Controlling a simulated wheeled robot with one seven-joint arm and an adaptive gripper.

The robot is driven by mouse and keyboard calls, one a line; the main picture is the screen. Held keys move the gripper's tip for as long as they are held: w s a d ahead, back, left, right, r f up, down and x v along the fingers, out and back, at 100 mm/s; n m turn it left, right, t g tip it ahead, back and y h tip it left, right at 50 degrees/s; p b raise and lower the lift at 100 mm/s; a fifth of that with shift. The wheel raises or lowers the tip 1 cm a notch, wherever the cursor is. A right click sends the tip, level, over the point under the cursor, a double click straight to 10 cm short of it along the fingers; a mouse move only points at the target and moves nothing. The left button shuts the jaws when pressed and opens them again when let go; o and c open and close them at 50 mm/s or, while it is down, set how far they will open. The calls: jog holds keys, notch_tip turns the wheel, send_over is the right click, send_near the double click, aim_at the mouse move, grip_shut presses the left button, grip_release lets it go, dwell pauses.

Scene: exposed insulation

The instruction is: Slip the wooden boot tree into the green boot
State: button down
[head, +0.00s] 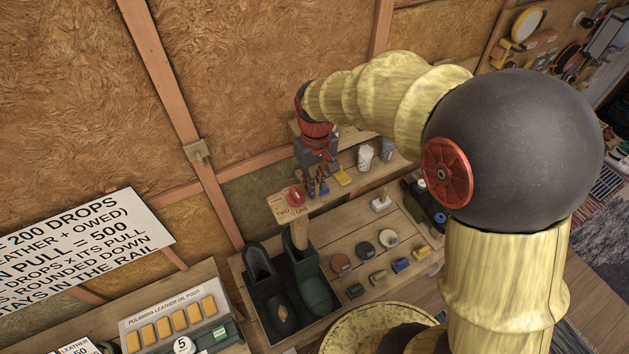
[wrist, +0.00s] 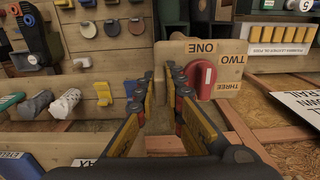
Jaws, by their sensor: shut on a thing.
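The green boot (head: 318,295) stands in the dark tray, right of the black boot (head: 258,262). A pale wooden piece, which looks like the boot tree (head: 299,236), stands upright with its lower end inside the green boot's opening. My gripper (head: 318,190) is above and behind it, apart from it in the head view, beside the red knob (head: 295,198). In the wrist view my gripper's fingers (wrist: 160,76) are closed in beside the knob plate (wrist: 236,72). What lies between the tips blends with the pale wood, and I cannot make it out.
Several pucks and small blocks lie on the wooden bench (head: 340,226) right of the boots. A lettered sign (head: 85,250) and a tray of yellow oil pods (head: 178,326) are at left.

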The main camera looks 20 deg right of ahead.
notch_tip(320, 180, down, 26)
jog(key=b, duration=1.5)
jog(key=shift+b, duration=0.35)
jog(key=c, duration=1.8)
grip_release()
notch_tip(320, 180, up, 12)
jog(key=shift+d, duration=0.1)
jog(key=shift+w, duration=0.1)
jog(key=s+d+r+t+b, duration=0.1)
jog(key=s+t+b, duration=0.1)
jog(key=s+b, duration=0.2)
jog(key=s+d+m+t+b, duration=0.1)
jog(key=s+b, duration=0.2)
jog(key=s, duration=0.5)
jog(key=s+d+r+m+t+b, duration=0.1)
jog(key=s+t+b, duration=0.1)
jog(key=s+b, duration=0.2)
jog(key=shift+s+d+r+t+b, duration=0.15)
jog(key=shift+s+r, duration=0.05)
jog(key=shift+s, duration=0.45)
jog(key=shift+s+d+r+t+b, duration=0.1)
jog(key=shift+s+r+t+b, duration=0.05)
jog(key=shift+s, duration=0.5)
